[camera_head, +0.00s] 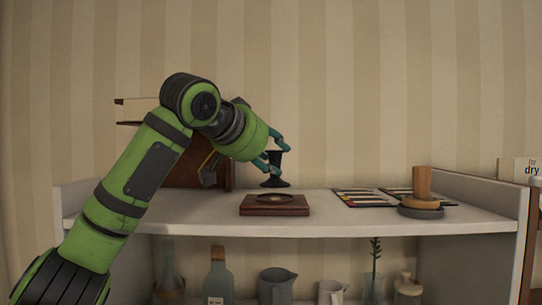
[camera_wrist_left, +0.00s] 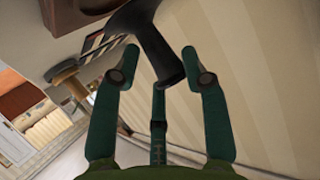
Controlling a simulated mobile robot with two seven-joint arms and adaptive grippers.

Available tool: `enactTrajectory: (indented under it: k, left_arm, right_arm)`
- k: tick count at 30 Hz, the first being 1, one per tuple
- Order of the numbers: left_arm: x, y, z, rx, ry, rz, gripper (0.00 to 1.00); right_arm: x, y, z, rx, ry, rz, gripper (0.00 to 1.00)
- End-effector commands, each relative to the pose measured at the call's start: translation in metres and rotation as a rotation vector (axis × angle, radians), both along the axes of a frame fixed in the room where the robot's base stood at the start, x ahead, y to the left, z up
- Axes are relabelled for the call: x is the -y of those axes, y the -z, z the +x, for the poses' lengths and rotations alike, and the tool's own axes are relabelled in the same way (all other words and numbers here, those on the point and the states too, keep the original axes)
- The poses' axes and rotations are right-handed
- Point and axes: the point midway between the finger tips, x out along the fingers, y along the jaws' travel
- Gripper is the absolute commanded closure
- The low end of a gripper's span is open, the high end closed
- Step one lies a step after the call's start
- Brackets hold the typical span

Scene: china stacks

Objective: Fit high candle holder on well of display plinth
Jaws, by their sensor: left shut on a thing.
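The candle holder (camera_head: 275,170) is dark, with a narrow stem and a flared base. It is upright above the shelf, behind and above the display plinth. The display plinth (camera_head: 275,210) is a flat reddish-brown block on the white shelf, with a round well in its top. My left gripper (camera_head: 280,150) is shut on the candle holder near its upper part. In the left wrist view the candle holder (camera_wrist_left: 155,45) shows between the green fingers of my gripper (camera_wrist_left: 160,75). My right gripper is not in view.
A wooden and grey stacked piece (camera_head: 421,190) stands at the right on the shelf (camera_head: 340,228), near flat colour-striped trays (camera_head: 362,197). A brown wooden case (camera_head: 190,170) stands behind my arm. Bottles and jugs (camera_head: 277,285) are on the lower level.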

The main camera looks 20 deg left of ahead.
Motion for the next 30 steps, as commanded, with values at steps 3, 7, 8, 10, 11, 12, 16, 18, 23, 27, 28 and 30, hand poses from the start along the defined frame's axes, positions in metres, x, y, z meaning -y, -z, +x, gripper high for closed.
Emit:
enactTrajectory:
  k: [3,7,8,10,11,12,16,18,23,27,28,30]
  left_arm:
    - [0.0,-0.001,-0.0003,0.002,0.0,-0.001,1.0]
    - [0.0002,-0.0012,-0.0002,0.002,0.0,-0.001,1.0]
    - [0.0003,-0.0012,-0.0002,0.002,0.002,0.0,1.0]
    - [0.0002,-0.0014,-0.0003,0.002,0.001,0.0,1.0]
    - [0.0001,-0.0014,-0.0004,0.003,0.001,0.0,1.0]
    - [-0.0001,-0.0013,-0.0004,0.003,0.001,0.0,1.0]
    - [-0.0001,-0.0011,-0.0004,0.003,0.001,0.0,1.0]
    - [-0.0001,-0.0007,-0.0004,0.002,0.001,0.0,1.0]
    - [-0.0001,0.0019,-0.0004,0.002,0.0,-0.001,1.0]
    - [-0.0002,0.0056,-0.0004,0.002,0.0,-0.001,1.0]
    - [-0.0002,0.0064,-0.0004,0.002,-0.001,0.0,1.0]
    - [-0.0002,0.0082,-0.0004,0.002,-0.001,0.0,1.0]
  right_arm:
    - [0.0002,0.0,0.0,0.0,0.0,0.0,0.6]
    - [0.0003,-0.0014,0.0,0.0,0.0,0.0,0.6]
    - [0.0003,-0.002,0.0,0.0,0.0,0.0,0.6]
    - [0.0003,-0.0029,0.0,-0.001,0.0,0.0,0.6]
    - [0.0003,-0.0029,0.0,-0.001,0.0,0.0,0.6]
    - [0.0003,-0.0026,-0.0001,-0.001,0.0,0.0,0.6]
    - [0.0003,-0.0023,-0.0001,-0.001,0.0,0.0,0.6]
    - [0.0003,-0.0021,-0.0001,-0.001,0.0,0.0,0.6]
    - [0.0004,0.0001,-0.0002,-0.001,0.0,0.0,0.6]
    - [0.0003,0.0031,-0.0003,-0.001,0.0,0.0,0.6]
    - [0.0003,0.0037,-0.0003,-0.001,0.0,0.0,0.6]
    - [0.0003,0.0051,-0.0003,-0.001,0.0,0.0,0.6]
